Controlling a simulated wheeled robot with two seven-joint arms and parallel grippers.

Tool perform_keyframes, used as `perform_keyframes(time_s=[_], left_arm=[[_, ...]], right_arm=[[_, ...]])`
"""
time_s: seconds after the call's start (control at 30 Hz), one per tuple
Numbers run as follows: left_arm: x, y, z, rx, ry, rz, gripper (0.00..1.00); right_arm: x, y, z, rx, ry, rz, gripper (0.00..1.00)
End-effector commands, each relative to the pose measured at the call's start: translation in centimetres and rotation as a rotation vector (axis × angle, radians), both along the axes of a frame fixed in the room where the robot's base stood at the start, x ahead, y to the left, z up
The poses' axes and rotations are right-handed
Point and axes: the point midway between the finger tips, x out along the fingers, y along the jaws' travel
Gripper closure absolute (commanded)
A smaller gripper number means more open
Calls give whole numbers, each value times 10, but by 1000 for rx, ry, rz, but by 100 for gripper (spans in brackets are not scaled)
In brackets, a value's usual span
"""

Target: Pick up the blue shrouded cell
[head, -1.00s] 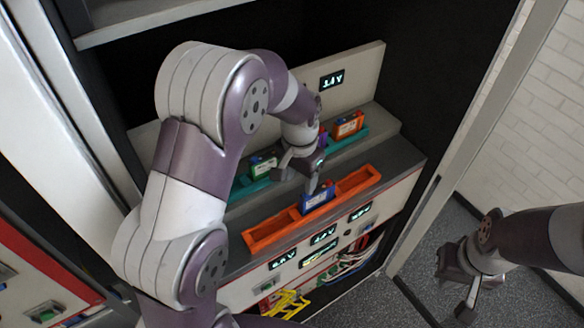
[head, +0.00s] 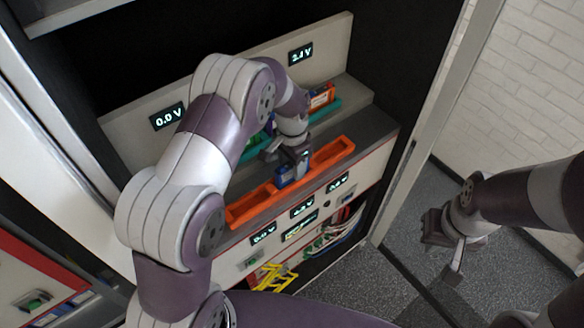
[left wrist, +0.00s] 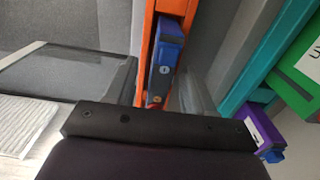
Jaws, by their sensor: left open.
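The blue shrouded cell (head: 290,178) stands in the orange tray (head: 246,208), near the middle of its length. In the left wrist view the blue cell (left wrist: 165,62) shows between the two fingers, with the orange tray (left wrist: 149,22) around it. My left gripper (head: 287,158) is open and low over the cell, one finger to each side. I cannot tell whether a finger touches it. The cell's lower part is hidden by the tray and the gripper. My right gripper (head: 446,247) is open and empty, off to the right over the floor.
A teal tray (head: 325,112) behind holds an orange cell (head: 320,97) at its right end. A green cell (left wrist: 306,66) and a purple cell (left wrist: 259,128) show close by in the left wrist view. Displays (head: 301,54) stand on the back panel; cabinet walls close both sides.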

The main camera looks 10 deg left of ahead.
Motion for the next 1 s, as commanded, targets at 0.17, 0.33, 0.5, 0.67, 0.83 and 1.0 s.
perform_keyframes(time_s=[0.17, 0.33, 0.5, 0.67, 0.83, 1.0], left_arm=[[0, 0, 0, 0, -1, 0, 53], [0, 0, 0, 0, -1, 0, 100], [1, 0, 1, 0, -4, 1, 100], [1, 0, 4, -1, -4, 1, 100], [2, 0, 23, -1, -8, 1, 100], [8, -18, 49, -1, -7, -4, 100]], right_arm=[[0, 0, -1, 0, 0, 0, 100], [0, 0, -1, 0, 0, 0, 100], [0, 0, -1, 0, 0, 0, 100], [0, 0, -3, 0, 0, 0, 100], [0, 0, -12, 0, 0, 0, 100], [0, 0, -24, 0, 0, 0, 100]])
